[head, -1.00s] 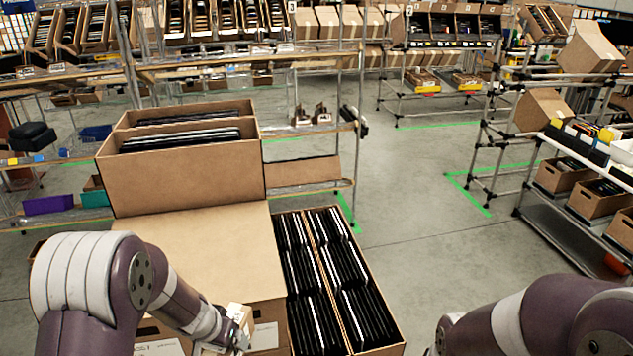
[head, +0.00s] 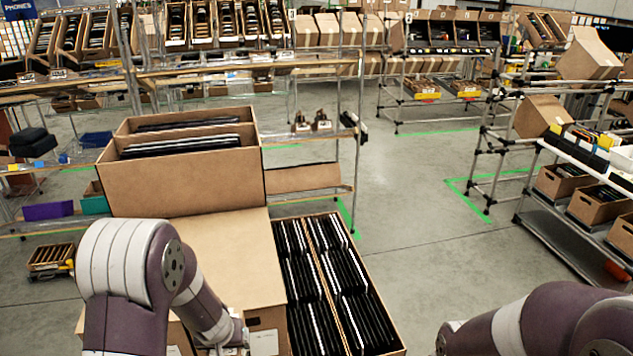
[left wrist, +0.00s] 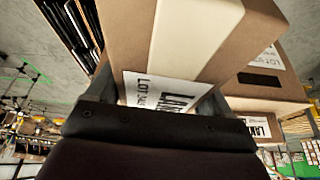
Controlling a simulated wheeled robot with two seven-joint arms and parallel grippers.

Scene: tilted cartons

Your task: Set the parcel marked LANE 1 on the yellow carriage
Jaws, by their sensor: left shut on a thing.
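A brown cardboard parcel (left wrist: 195,45) with a cream tape strip fills the middle of the left wrist view. Its white label (left wrist: 160,92) reads "LANE", but the number is hidden by my gripper. My left gripper (left wrist: 165,88) is shut on this parcel, its dark palm close against the labelled face. In the head view my left wrist is at the bottom, over the near cartons, with the fingers and parcel not clearly seen. My right arm shows at the bottom right, its gripper outside the frame.
A large open carton (head: 185,180) of dark flat items stands ahead of my left arm. Beside it is a low carton (head: 325,225) packed with black items. In the left wrist view another labelled carton (left wrist: 275,85) is close on the right. Grey floor (head: 430,260) is clear to the right.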

